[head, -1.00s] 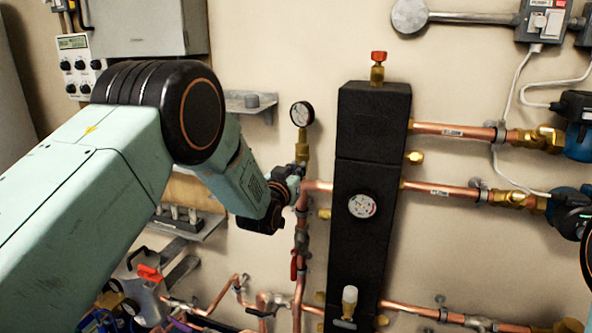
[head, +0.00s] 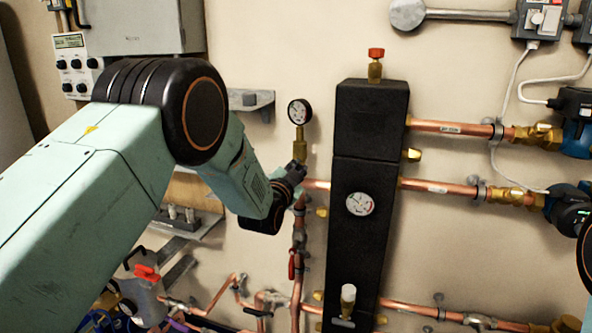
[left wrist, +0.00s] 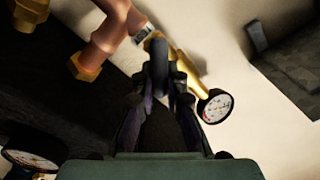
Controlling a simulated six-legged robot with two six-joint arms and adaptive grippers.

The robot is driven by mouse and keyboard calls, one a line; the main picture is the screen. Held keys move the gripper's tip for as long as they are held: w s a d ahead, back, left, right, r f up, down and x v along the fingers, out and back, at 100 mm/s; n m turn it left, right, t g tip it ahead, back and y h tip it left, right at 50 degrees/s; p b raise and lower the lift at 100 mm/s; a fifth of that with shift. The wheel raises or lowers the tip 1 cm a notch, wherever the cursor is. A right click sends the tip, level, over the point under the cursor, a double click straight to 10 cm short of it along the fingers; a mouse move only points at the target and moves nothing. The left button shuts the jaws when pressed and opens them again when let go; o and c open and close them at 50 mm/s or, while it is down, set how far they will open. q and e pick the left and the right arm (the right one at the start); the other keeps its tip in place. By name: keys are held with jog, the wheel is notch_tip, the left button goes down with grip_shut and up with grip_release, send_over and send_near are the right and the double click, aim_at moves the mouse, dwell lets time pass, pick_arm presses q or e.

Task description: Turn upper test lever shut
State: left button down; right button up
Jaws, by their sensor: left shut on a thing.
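My left gripper (head: 297,172) is at the copper pipe just below the upper pressure gauge (head: 300,112) and its brass stem (head: 300,148). In the left wrist view the fingers (left wrist: 160,70) are close together on a small dark piece (left wrist: 156,47), which looks like the upper test lever, in front of the brass fitting (left wrist: 188,68). In the head view the gripper hides the lever, so its angle is hard to tell. The gauge also shows in the left wrist view (left wrist: 215,106). My right gripper is out of view.
A tall black insulated block (head: 370,135) with a round dial (head: 360,204) stands just right of the gripper. A lower red lever (head: 293,264) sits on the vertical pipe below. A grey shelf bracket (head: 250,101) is up left. Bare wall lies above the gauge.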

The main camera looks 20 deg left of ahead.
pick_arm(q)
jog(key=m, duration=0.5)
jog(key=shift+d+f+m+b, duration=0.25)
jog(key=shift+f+m+b, duration=0.05)
jog(key=shift+f+b, duration=0.1)
jog(key=shift+f+m+b, duration=0.2)
jog(key=shift+m+b, duration=0.1)
jog(key=shift+m, duration=1.9)
jog(key=c, duration=1.4)
grip_release()
jog(key=s, duration=1.2)
jog(key=shift+a, duration=0.2)
